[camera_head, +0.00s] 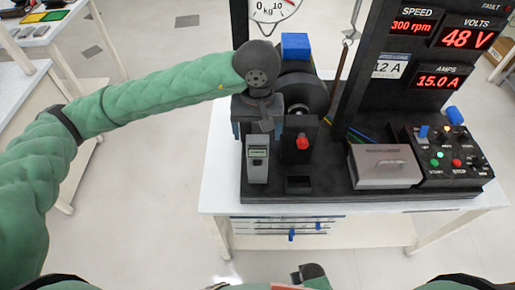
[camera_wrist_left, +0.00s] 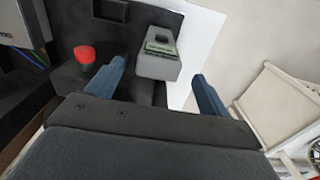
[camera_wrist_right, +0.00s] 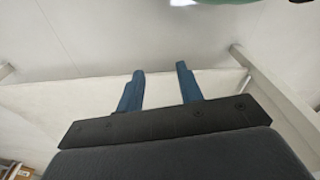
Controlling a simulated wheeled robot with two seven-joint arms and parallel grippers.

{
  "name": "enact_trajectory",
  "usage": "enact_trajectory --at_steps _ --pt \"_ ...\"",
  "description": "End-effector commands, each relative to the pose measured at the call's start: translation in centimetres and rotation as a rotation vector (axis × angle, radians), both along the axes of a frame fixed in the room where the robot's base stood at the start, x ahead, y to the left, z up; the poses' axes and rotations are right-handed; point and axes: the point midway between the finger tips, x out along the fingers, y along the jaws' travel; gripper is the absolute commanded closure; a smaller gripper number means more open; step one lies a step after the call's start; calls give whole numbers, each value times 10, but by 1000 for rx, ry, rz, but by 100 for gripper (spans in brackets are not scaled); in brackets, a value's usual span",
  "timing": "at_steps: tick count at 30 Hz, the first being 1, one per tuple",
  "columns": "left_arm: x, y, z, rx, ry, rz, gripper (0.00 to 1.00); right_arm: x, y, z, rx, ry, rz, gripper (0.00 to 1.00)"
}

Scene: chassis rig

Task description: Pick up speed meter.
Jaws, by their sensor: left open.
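The speed meter, taken to be the grey handheld device with a small green display (camera_head: 257,158), stands at the front left of the black rig base. It also shows in the left wrist view (camera_wrist_left: 158,62). My left gripper (camera_head: 257,128) is open above and behind it, pointing down. In the left wrist view the blue fingers (camera_wrist_left: 158,74) lie to either side of the meter, with gaps visible. My right gripper (camera_wrist_right: 160,76) is open and empty in its wrist view, away from the meter.
A red knob (camera_head: 302,141) on a black block stands close to the right of the meter. A grey box (camera_head: 384,166) and a control panel (camera_head: 446,152) are farther right. A dark motor drum (camera_head: 305,90) is behind. White table (camera_head: 222,170) is clear at left.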

Motion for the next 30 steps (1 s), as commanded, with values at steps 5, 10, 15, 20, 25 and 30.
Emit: enact_trajectory --at_steps 5,10,15,20,25,30 --pt "0 0 -12 2 3 1 20 -3 -4 -12 -5 -4 2 64" --pt "0 0 -24 1 2 1 20 -4 -6 -23 -7 -13 3 64" --pt "0 0 -29 1 1 0 20 -7 -9 -32 -11 -17 6 64" --pt "-1 0 -38 2 2 1 20 -13 -16 -50 -18 -29 9 64" --pt "-1 -1 -50 1 3 1 20 -21 -24 -70 -24 -42 14 64" --pt "-1 -1 -65 2 2 1 20 -30 -31 -87 -28 -55 19 64"
